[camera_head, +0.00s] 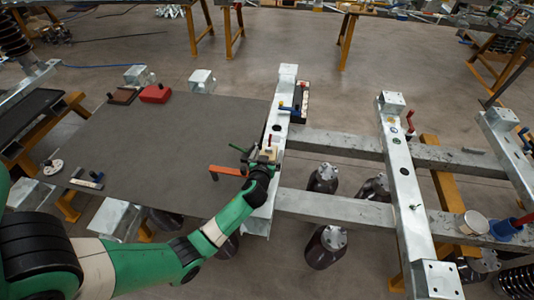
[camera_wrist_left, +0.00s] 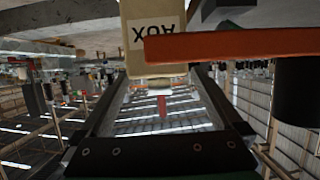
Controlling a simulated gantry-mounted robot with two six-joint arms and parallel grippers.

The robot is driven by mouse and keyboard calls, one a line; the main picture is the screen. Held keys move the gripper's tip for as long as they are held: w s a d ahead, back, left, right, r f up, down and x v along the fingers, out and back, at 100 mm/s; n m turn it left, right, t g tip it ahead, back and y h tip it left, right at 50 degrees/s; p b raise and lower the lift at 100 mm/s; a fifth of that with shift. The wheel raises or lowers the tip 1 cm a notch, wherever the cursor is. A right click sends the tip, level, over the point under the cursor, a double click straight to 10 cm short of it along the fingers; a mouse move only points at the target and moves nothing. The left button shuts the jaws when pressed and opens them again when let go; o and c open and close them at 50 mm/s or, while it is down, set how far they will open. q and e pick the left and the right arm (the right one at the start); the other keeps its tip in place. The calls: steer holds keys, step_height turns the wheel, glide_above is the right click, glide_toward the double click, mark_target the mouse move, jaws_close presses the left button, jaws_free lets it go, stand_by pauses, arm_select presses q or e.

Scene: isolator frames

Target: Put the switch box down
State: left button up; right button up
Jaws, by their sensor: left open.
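The switch box is a beige block with an AUX label (camera_wrist_left: 153,35); in the left wrist view the label reads upside down. In the head view the box (camera_head: 268,153) is small, on or right at the grey steel beam beside the dark platform; contact is not clear. My left gripper (camera_head: 263,165) is at the box, partly hiding it. In the left wrist view the gripper's black fingers (camera_wrist_left: 162,72) are open, with the box's end at the tips. An orange-red bar (camera_wrist_left: 235,43) crosses in front of the box; it also shows in the head view (camera_head: 228,171). My right gripper is out of view.
A black strip with a blue-handled part (camera_head: 290,109) lies farther up the beam. A red box (camera_head: 155,93) and a brown box (camera_head: 124,95) stand at the platform's (camera_head: 170,140) far edge. Right of the beam, cross beams (camera_head: 335,207) span open gaps above dark insulators.

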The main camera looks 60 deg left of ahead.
arm_select(q)
steer(key=shift+s+p, duration=0.15)
steer(key=shift+p, duration=0.55)
steer(key=p+v, duration=0.4)
steer(key=v, duration=0.8)
steer(key=w+d+r+m+t+h, duration=0.1)
steer(key=w+d+r+t, duration=0.3)
steer(key=r, duration=0.7)
steer(key=w+d+r+m+t+h, duration=0.1)
steer(key=w+d+r+t, duration=0.15)
steer(key=w+r, duration=0.55)
steer(key=w+d+r+m+t+h, duration=0.1)
steer(key=w+d+r+t+h, duration=0.2)
steer(key=r, duration=1)
steer(key=s+d+r+m+t+h, duration=0.2)
steer(key=s+d+r+m+t, duration=0.1)
steer(key=r, duration=0.7)
steer(key=s+d+r+m+t+h, duration=0.3)
steer(key=s+d+r, duration=0.1)
steer(key=r, duration=0.6)
steer(key=s+d+r+m+t+h, duration=0.2)
steer(key=s+d+r+t+h, duration=0.1)
steer(key=r, duration=0.7)
steer(key=s+d+t, duration=0.1)
steer(key=d, duration=0.1)
steer(key=shift+d+m, duration=0.35)
steer(key=shift+m, duration=0.05)
